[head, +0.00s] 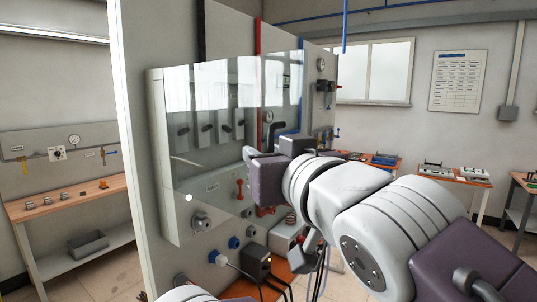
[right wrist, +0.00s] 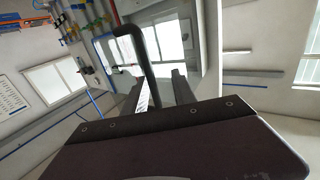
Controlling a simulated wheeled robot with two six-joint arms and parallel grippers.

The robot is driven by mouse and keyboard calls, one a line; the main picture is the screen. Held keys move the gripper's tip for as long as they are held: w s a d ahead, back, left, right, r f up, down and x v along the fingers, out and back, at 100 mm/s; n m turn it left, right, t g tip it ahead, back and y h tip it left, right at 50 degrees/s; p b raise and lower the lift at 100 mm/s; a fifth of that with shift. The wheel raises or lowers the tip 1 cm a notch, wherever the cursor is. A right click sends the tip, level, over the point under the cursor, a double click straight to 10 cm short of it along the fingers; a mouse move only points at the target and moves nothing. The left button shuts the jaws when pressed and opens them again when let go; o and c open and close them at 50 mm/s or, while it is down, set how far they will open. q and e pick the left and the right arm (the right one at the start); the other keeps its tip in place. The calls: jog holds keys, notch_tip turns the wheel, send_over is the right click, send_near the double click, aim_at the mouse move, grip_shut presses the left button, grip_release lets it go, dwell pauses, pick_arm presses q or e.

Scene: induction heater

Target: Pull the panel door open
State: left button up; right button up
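The panel door (head: 215,95) is a clear, glossy sheet over a grey wall-mounted panel box; it looks closed. Switches and a red lever show through it. A black, bent handle bar (head: 279,124) stands out on the door's right part; it also shows in the right wrist view (right wrist: 143,48). My right gripper (head: 250,156) is at the door's front, by the handle. In the right wrist view my right gripper (right wrist: 161,90) has its two fingers apart, and the bar's lower end runs between them. Contact with the bar cannot be told. My left gripper is out of view.
A workbench (head: 70,202) with small parts stands at the left. Tables with equipment (head: 462,174) stand at the back right. Below the door are knobs, connectors and a black box (head: 256,262) with cables. A gauge (head: 320,64) sits on the panel's right part.

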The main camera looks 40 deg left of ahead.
jog(key=b+v, duration=0.3)
jog(key=v, duration=0.6)
